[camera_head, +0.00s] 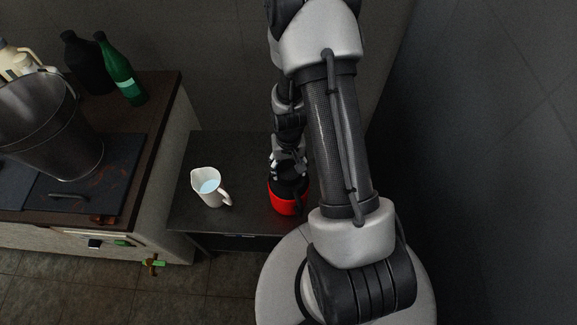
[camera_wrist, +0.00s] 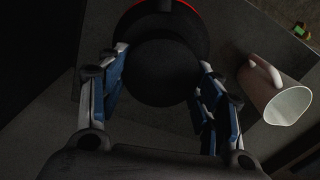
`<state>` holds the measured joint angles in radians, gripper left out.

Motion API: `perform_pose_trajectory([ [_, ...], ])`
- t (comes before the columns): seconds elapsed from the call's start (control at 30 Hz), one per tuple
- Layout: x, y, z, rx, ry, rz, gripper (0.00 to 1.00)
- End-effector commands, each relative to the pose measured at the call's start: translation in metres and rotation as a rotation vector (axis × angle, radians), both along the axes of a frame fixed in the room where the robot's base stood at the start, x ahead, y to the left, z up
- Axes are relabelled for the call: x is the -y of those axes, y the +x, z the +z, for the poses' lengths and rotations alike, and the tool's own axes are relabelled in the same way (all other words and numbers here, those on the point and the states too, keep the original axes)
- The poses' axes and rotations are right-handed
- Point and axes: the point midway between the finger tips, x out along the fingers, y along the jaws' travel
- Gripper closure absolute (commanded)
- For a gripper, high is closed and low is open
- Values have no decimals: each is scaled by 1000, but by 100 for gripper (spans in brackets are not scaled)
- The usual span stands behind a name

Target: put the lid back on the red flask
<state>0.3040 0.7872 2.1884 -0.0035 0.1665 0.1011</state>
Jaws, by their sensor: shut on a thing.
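The red flask (camera_head: 291,207) stands on the dark side table, partly hidden behind my arm. My gripper (camera_head: 288,163) is directly above it, pointing down. In the wrist view, my gripper's fingers (camera_wrist: 163,65) are on either side of a round black lid (camera_wrist: 160,75) and shut on it. The flask's red edge (camera_wrist: 192,5) shows behind the lid at the top of the wrist view. In the head view the black lid (camera_head: 290,188) is right over the flask's top. I cannot tell whether it is seated or slightly above.
A white jug (camera_head: 207,189) with pale blue liquid stands on the dark table (camera_head: 240,150), left of the flask. A counter further left holds a large metal pot (camera_head: 50,125), a green bottle (camera_head: 121,70) and other bottles. A dark wall is at the right.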

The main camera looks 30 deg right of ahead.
Motion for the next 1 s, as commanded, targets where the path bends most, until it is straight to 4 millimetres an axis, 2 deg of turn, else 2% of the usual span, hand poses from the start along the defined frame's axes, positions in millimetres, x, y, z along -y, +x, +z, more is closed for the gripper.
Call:
perform_pose_trajectory([
  [0.03, 0, 0, 0, 0, 0, 0, 50],
  [0.07, 0, 0, 0, 0, 0, 0, 39],
  [0.37, 0, 0, 0, 0, 0, 0, 19],
  [0.63, 0, 0, 0, 0, 0, 0, 17],
  [0.9, 0, 0, 0, 0, 0, 0, 0],
  [1.0, 0, 0, 0, 0, 0, 0, 0],
])
